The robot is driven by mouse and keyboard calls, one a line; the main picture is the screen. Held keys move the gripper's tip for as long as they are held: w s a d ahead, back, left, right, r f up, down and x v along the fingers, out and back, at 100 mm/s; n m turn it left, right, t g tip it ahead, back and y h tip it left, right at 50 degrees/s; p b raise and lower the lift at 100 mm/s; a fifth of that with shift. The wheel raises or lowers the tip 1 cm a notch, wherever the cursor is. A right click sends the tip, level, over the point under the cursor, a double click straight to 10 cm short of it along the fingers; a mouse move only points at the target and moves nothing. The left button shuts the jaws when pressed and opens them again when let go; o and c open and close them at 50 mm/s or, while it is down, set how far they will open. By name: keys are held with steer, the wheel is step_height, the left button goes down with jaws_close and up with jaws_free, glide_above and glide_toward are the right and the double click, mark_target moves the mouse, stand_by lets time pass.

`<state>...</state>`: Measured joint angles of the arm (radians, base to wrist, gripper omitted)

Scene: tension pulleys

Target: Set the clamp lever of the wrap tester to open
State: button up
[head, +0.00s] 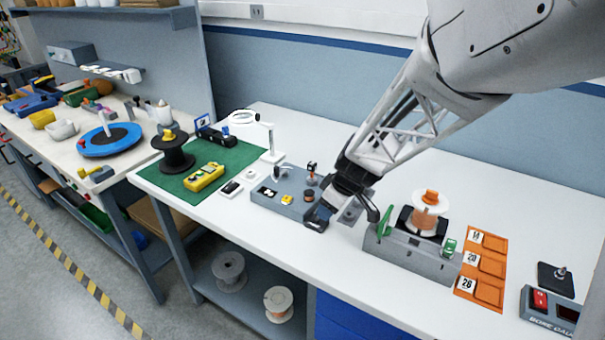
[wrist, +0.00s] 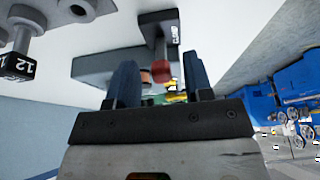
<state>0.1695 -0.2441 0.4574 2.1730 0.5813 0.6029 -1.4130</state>
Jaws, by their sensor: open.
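The wrap tester (head: 285,192) is a low grey box on the white bench in the head view, with small parts on top. Its clamp lever appears in the wrist view as a dark arm ending in a red knob (wrist: 163,72), beside a dark block with a white label that seems to read CLAMP (wrist: 175,32). My gripper (wrist: 158,65) is open, and its two fingers stand on either side of the red knob with visible gaps. I cannot tell whether either finger touches it. In the head view, my gripper is low at the tester's right end and hides the lever.
A grey unit with a copper spool (head: 428,212) stands right of my gripper, with orange trays (head: 482,265) beyond it. A green mat (head: 215,165) with a black spool and yellow device lies left. A dark block marked 12 (wrist: 15,66) shows in the wrist view.

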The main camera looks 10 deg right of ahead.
step_height(320, 180, up, 3)
steer(key=shift+f, duration=0.1)
steer(key=s+a+r, duration=0.1)
steer(key=s, duration=1.5)
steer(key=shift+r, duration=0.3)
steer(key=shift+a+r, duration=0.1)
stand_by(0.3)
steer(key=s+a+r+m+h, duration=0.2)
steer(key=s+r+m+h, duration=0.1)
steer(key=s+r+m, duration=0.5)
step_height(320, 180, up, 3)
steer(key=shift+s+f+m+g, duration=0.15)
steer(key=shift+s+m+g, duration=0.15)
steer(key=shift+m, duration=0.3)
